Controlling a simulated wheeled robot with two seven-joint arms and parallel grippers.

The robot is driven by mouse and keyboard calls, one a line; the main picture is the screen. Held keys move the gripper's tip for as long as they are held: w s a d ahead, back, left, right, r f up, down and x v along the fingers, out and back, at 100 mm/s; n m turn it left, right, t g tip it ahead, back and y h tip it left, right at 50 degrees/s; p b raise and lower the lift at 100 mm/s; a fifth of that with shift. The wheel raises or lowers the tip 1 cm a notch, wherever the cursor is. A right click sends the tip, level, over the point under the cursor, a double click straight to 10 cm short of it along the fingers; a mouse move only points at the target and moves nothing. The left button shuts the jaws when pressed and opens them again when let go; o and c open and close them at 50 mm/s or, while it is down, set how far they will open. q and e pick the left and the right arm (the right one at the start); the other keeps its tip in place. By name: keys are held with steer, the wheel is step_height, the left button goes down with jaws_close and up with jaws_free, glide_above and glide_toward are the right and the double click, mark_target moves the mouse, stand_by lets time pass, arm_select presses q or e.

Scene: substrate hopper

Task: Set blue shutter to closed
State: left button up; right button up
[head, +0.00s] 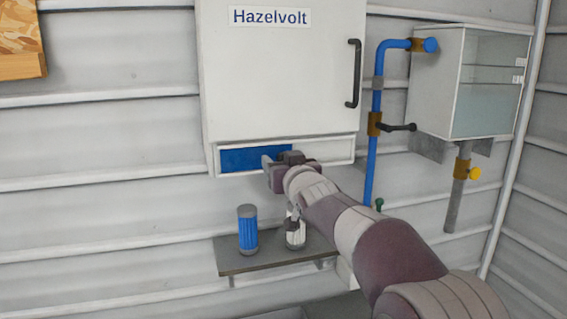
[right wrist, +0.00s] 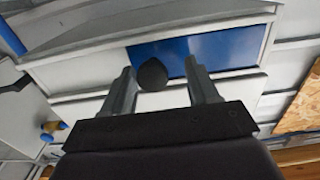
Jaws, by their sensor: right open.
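The blue shutter (head: 240,160) is a flat blue panel in the slot at the bottom of the white Hazelvolt cabinet. It covers the left part of the slot in the head view, and the right part looks pale. It also shows in the right wrist view (right wrist: 225,48). My right gripper (head: 274,160) is at the slot, in front of the shutter's right part. In the right wrist view its open fingers (right wrist: 158,68) stand either side of a round black knob (right wrist: 152,75), nearer the left finger. Contact cannot be told. My left gripper is not in view.
The cabinet (head: 275,75) has a black handle (head: 353,73). To its right are a blue pipe (head: 371,160) with a valve lever and a glass-fronted box (head: 490,85).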

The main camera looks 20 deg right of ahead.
steer(key=s+b, duration=0.3)
steer(key=s, duration=0.9)
steer(key=shift+s+d+b, duration=0.25)
steer(key=shift+s+b, duration=0.15)
steer(key=shift+w, duration=0.1)
steer(key=s+d+f+g+h, duration=0.15)
steer(key=f+g, duration=0.25)
steer(key=f, duration=0.7)
steer(key=s+f+g, duration=0.3)
steer(key=f+g, duration=0.1)
steer(key=f, duration=0.7)
steer(key=s+a+f+g+b, duration=0.1)
steer(key=s+f+g, duration=0.7)
steer(key=s+f, duration=1)
step_height(320, 180, down, 3)
steer(key=shift+a+r+g+y+b, duration=0.2)
steer(key=shift+a+g+y+b, duration=0.15)
steer(key=shift+a+g+y, duration=0.15)
